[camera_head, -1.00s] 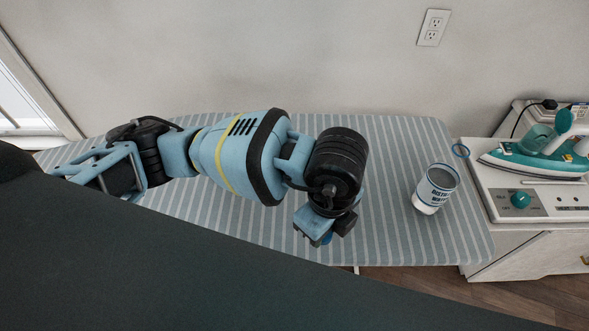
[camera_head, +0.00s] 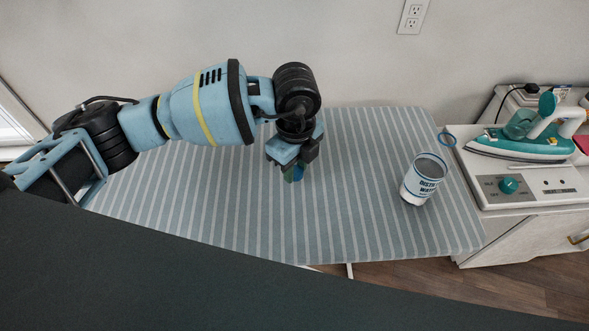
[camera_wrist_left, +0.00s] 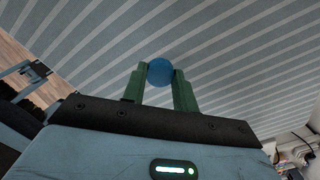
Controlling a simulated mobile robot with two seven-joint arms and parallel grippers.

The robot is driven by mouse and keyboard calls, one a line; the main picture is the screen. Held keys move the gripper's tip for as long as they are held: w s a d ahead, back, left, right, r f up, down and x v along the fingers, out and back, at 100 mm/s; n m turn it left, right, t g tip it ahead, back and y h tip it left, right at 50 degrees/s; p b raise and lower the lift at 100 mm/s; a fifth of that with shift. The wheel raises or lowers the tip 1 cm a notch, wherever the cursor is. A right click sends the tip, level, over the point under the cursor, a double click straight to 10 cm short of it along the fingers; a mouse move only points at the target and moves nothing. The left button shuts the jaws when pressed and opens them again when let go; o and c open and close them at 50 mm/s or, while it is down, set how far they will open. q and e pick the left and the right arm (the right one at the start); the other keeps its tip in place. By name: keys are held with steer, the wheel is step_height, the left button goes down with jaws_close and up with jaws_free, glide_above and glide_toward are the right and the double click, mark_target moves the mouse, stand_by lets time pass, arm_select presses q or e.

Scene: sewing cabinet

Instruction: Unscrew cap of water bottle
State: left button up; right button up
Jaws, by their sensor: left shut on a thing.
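The water bottle (camera_head: 424,182) is white with a dark-lettered label. It stands on the right part of the striped ironing board (camera_head: 365,215), and its top shows as a wide grey opening with no cap on it. My left gripper (camera_head: 292,174) is over the middle of the board, well to the left of the bottle. It is shut on a round blue cap (camera_wrist_left: 160,71), held between the green fingertips in the left wrist view. In the head view the gripper mostly hides the cap. My right gripper is in neither view.
A teal and white iron (camera_head: 520,143) rests on a white station (camera_head: 540,186) at the right, atop a cabinet. The board is clear between gripper and bottle. A wall runs behind.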

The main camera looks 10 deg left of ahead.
arm_select(q)
steer(key=shift+w, duration=0.1)
steer(key=shift+w+a, duration=0.2)
steer(key=shift+w, duration=0.1)
steer(key=shift+w+f, duration=0.15)
steer(key=shift+f, duration=1.65)
steer(key=shift+f, duration=0.15)
steer(key=o, duration=1.1)
step_height(320, 180, up, 12)
steer(key=shift+r+p, duration=0.15)
steer(key=shift+p, duration=0.2)
